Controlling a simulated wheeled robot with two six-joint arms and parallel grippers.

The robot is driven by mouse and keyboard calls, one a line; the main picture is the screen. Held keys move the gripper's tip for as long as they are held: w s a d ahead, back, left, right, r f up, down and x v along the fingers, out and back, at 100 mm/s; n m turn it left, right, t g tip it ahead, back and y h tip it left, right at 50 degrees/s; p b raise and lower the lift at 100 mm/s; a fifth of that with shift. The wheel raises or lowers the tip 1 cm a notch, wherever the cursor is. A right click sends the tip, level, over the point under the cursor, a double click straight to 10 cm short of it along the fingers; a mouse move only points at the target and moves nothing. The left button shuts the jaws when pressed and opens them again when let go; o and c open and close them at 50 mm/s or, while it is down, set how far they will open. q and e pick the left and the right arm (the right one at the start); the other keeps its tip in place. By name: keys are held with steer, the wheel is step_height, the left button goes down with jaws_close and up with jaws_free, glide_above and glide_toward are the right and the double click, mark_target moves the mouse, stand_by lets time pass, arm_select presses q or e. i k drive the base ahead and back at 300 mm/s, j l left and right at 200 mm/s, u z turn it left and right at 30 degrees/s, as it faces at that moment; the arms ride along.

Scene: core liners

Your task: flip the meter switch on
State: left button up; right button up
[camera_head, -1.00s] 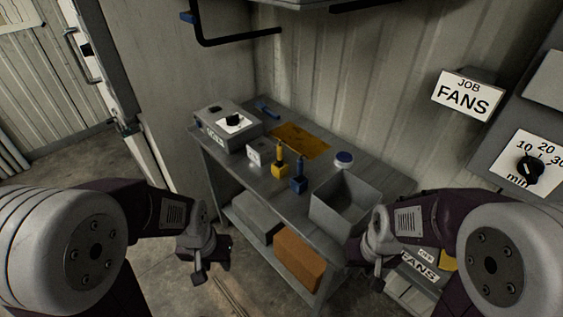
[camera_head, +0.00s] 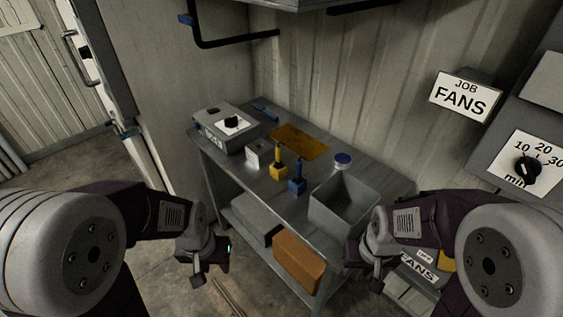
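A grey box with a black knob on a white plate (camera_head: 229,126) sits at the back left of the metal bench; it may be the meter, but its front label is too small to read. A small white block (camera_head: 256,154) with a dark mark stands near it. I cannot make out the switch's position. My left gripper (camera_head: 197,277) hangs in front of the bench's left side, apart from everything. My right gripper (camera_head: 377,280) hangs by the bench's right end. Their fingers are too small to read, and neither visibly holds anything.
The bench (camera_head: 226,165) also holds a yellow-handled tool (camera_head: 278,168), a blue-handled tool (camera_head: 298,182), a yellow mat (camera_head: 300,141) and an open grey bin (camera_head: 322,208). An orange box (camera_head: 298,259) is on the lower shelf. A FANS sign (camera_head: 464,97) and a timer dial (camera_head: 526,168) are at right.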

mark_target(213, 111)
steer(key=i+j, duration=0.15)
steer(key=j, duration=0.2)
steer(key=i+j+z, duration=0.1)
steer(key=j, duration=0.2)
steer(key=i+j, duration=0.2)
steer(key=j, duration=0.15)
steer(key=i+j+z, duration=0.1)
steer(key=j, duration=0.25)
steer(key=i+j, duration=0.15)
steer(key=j, duration=0.2)
steer(key=i+j, duration=0.1)
steer(key=j, duration=0.25)
steer(key=z, duration=0.05)
